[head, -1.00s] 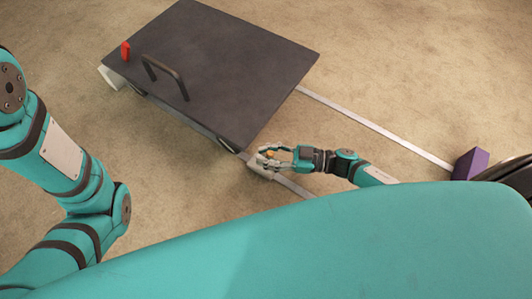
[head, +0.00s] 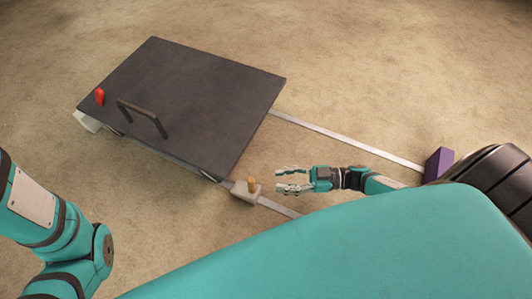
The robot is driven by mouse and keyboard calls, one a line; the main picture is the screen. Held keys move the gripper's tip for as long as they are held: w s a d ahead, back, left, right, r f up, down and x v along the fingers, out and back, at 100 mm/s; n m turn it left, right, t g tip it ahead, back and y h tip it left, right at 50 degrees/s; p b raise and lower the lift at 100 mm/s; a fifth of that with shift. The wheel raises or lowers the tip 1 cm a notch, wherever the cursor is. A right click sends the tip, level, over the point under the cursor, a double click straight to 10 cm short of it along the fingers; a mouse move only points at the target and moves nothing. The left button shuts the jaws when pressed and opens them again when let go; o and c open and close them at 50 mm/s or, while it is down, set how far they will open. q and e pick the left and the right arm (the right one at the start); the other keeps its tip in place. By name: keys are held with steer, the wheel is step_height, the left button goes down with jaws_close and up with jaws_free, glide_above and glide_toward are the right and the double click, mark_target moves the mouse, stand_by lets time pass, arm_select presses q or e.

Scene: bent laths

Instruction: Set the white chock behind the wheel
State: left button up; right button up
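The white chock (head: 243,195) with a short orange grip (head: 252,183) stands on the pale floor strip by the near right corner of the dark cart (head: 200,90). A cart wheel (head: 210,177) shows only partly under the deck edge, just left of the chock. I cannot tell whether they touch. My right gripper (head: 277,181) is open and empty, a little right of the chock and apart from it. My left arm comes in at the left, but its gripper is out of view.
A black handle (head: 143,117) rises from the deck. A purple block (head: 438,163) stands at the right end of the far strip (head: 345,139). Open carpet surrounds the cart.

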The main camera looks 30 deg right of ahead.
steer(key=shift+v, duration=0.85)
